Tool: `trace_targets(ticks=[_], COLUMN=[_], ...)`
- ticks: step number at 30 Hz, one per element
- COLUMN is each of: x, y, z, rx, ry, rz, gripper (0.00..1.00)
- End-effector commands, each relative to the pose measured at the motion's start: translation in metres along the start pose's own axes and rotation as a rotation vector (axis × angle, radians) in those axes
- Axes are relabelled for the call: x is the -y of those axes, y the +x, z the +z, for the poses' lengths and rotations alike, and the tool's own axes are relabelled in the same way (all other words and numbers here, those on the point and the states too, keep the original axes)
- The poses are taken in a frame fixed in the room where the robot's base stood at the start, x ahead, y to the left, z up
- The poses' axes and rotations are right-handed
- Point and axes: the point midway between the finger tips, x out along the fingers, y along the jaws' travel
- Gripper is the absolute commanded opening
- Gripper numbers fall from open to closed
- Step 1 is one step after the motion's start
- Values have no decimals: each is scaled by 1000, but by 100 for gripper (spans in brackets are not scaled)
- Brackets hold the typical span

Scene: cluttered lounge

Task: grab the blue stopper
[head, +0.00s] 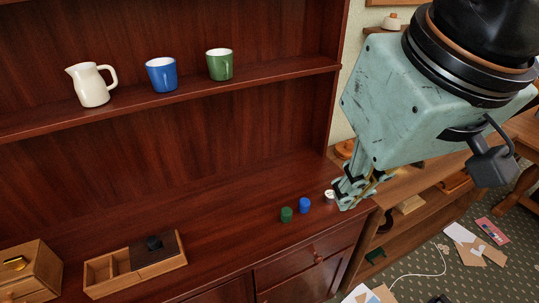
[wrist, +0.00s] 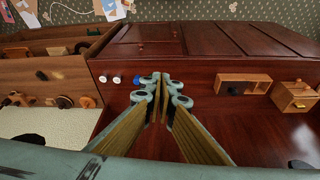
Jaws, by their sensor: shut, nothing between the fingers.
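The blue stopper (head: 304,205) stands upright on the dark red cabinet top, between a green stopper (head: 286,214) and a small white round piece (head: 329,195). The green stopper is not visible there.
A cream jug (head: 90,86), blue mug (head: 161,75) and green mug (head: 219,65) stand on the shelf above. Bare cabinet top lies between box and stoppers.

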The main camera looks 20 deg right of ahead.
Motion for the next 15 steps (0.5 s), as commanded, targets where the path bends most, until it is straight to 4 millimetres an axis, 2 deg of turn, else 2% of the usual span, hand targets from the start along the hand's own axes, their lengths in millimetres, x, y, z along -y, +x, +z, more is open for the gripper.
trace_targets(ticks=[3, 15], x=[0, 0], y=[0, 0], z=[0, 0], rx=[0, 0], ry=[0, 0], rz=[0, 0], gripper=[2, 38])
